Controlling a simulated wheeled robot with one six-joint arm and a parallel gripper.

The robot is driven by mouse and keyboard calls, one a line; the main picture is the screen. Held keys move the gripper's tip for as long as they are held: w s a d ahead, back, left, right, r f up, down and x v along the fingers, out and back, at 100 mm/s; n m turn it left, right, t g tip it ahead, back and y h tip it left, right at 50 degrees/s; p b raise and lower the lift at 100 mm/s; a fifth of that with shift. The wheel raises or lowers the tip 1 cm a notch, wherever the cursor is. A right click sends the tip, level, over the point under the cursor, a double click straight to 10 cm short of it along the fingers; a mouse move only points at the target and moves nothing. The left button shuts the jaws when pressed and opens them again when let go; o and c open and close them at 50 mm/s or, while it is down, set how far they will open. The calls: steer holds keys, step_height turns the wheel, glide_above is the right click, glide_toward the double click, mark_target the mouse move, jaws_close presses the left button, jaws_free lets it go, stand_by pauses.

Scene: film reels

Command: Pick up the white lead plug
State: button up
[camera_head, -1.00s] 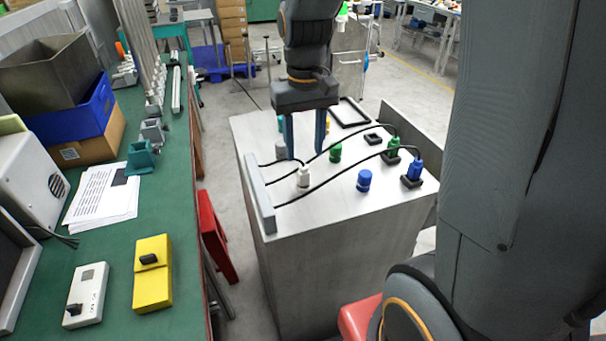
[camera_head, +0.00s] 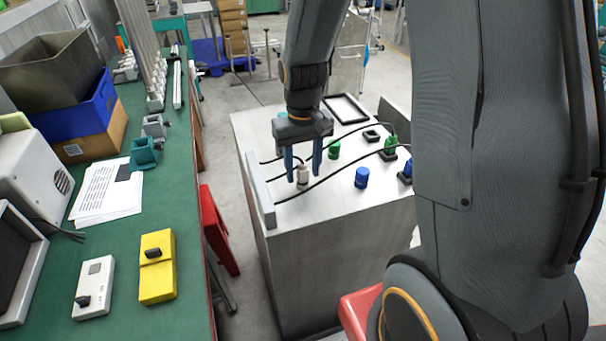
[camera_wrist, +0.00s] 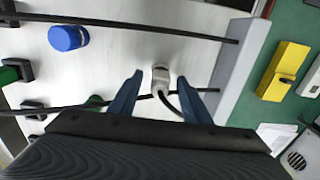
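The white lead plug (camera_head: 303,175) stands on the grey cabinet top (camera_head: 285,222), with a black cable running from it. In the wrist view the white plug (camera_wrist: 160,78) shows between the two blue fingertips, with clear room on both sides. My gripper (camera_head: 303,178) is open, pointing down, with its fingers on either side of the plug. In the wrist view my gripper (camera_wrist: 163,88) has its fingers apart and touching nothing that I can see. My arm hides part of the cabinet's right side.
A grey bar (camera_head: 259,190) with black cables stands along the cabinet's left edge. A blue cylinder (camera_head: 362,178), a green cylinder (camera_head: 334,149) and a green plug (camera_head: 389,144) stand to the right. A green workbench (camera_head: 125,250) lies left of the cabinet.

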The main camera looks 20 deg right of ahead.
jaws_close()
